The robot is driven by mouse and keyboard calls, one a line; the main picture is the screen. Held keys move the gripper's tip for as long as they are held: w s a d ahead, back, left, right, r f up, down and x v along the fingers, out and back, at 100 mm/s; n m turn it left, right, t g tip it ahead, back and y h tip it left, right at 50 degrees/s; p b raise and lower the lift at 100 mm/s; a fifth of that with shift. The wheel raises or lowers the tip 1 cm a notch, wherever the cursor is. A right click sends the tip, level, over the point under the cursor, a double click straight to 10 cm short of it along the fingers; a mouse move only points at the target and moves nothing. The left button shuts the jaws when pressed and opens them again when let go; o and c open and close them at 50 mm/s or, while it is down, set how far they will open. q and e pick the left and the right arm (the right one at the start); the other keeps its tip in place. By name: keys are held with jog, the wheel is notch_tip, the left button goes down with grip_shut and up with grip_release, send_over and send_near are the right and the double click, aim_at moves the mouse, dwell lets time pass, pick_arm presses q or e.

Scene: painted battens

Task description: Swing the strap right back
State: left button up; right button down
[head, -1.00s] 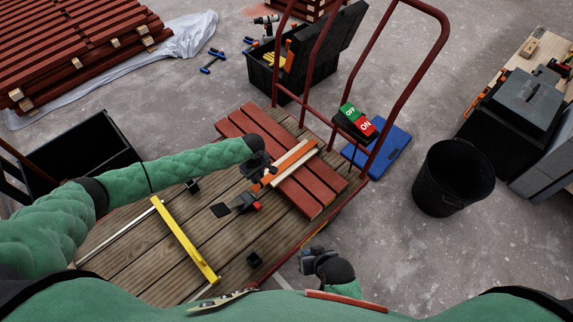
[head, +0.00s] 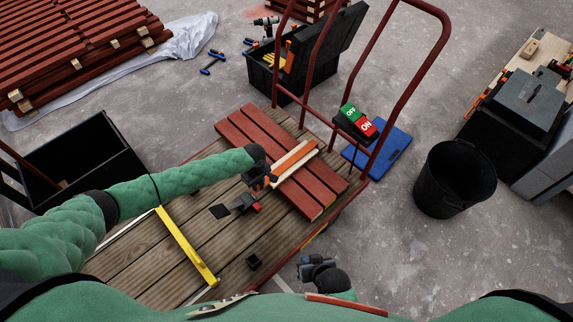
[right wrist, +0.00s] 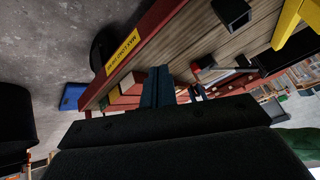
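An orange strap (head: 295,156) lies along a pale batten (head: 290,170) across the red-painted battens (head: 312,193) on the trolley deck. My left gripper (head: 260,180) is at the near left end of the strap, with a small orange piece at its fingers. The glove partly hides it, so I cannot tell whether it is closed on the strap. A dark fitting with a red-orange end (head: 247,204) lies on the deck just below it. My right gripper (head: 312,264) is off the trolley's near edge, away from the strap. In the right wrist view its fingers (right wrist: 157,86) look together and empty.
A yellow bar (head: 187,247) and a small black block (head: 254,261) are on the deck (head: 150,268). The trolley's red handle frame (head: 403,82) rises behind, with a green-and-red OFF/ON switch (head: 358,121). A black bin (head: 454,180) stands on the floor at right.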

pick_arm(q)
grip_shut()
